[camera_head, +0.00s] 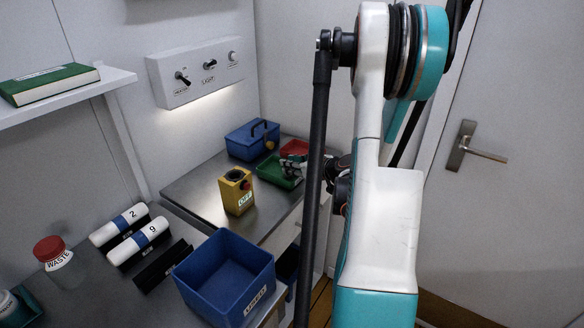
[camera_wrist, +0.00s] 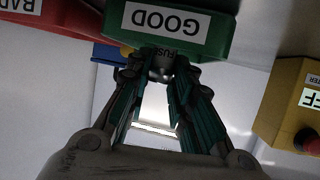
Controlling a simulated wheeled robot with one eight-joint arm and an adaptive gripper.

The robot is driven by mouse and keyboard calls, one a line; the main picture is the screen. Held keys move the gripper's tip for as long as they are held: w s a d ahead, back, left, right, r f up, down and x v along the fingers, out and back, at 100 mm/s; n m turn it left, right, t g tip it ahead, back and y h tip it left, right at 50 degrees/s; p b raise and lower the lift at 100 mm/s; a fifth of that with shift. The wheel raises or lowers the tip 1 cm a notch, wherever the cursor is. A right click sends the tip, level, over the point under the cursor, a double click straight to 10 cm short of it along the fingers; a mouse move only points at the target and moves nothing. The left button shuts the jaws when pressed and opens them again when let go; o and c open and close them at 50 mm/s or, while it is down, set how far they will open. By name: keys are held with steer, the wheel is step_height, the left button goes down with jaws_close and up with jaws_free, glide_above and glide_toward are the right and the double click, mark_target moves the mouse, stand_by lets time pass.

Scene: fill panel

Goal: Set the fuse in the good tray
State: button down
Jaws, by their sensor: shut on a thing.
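The good tray is a small green tray (camera_head: 272,180) on the metal bench in the head view. In the wrist view its white GOOD label (camera_wrist: 165,18) shows upside down on the green wall (camera_wrist: 218,45). My gripper (camera_head: 289,165) is over the tray's right part in the head view. In the wrist view my gripper (camera_wrist: 162,75) is shut on the fuse (camera_wrist: 161,60), a small grey piece with upside-down FUSE lettering, right by the labelled wall. Its far part is hidden, and I cannot tell whether it touches the tray.
A red tray (camera_head: 294,147) stands just behind the green one; its BAD label (camera_wrist: 20,5) shows in the wrist view. A blue toolbox (camera_head: 247,142) is behind left, a yellow button box (camera_head: 236,195) front left. A blue bin (camera_head: 225,275) is nearer.

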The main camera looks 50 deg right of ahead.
steer(key=shift+f, duration=0.1)
steer(key=c, duration=1.4)
jaws_free()
steer(key=shift+s+r, duration=0.3)
steer(key=shift+r, duration=0.05)
steer(key=p+v, duration=0.3)
steer(key=v, duration=0.8)
steer(key=shift+s+a, duration=0.1)
steer(key=shift+s, duration=0.05)
